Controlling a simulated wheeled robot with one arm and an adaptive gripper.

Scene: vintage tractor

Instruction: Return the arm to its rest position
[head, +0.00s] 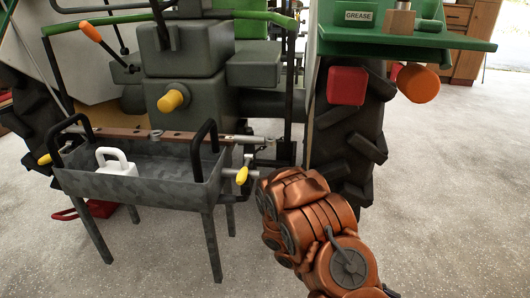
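My copper-coloured arm (325,230) reaches in from the lower right edge. It is folded, with its rounded joints in front of the tractor's right rear tyre. No fingers of my gripper show; it is hidden behind the arm links or out of frame. I cannot see whether it holds anything. The arm's upper left part appears just right of the grey metal tray's right end, with a visible gap to the tray.
The grey tray (140,190) on legs holds a white handled container (115,163). Behind are the tractor's yellow-capped shaft (172,101) and right tyre (350,130). A green shelf (405,40) with a GREASE label overhangs at upper right. The floor at right is clear.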

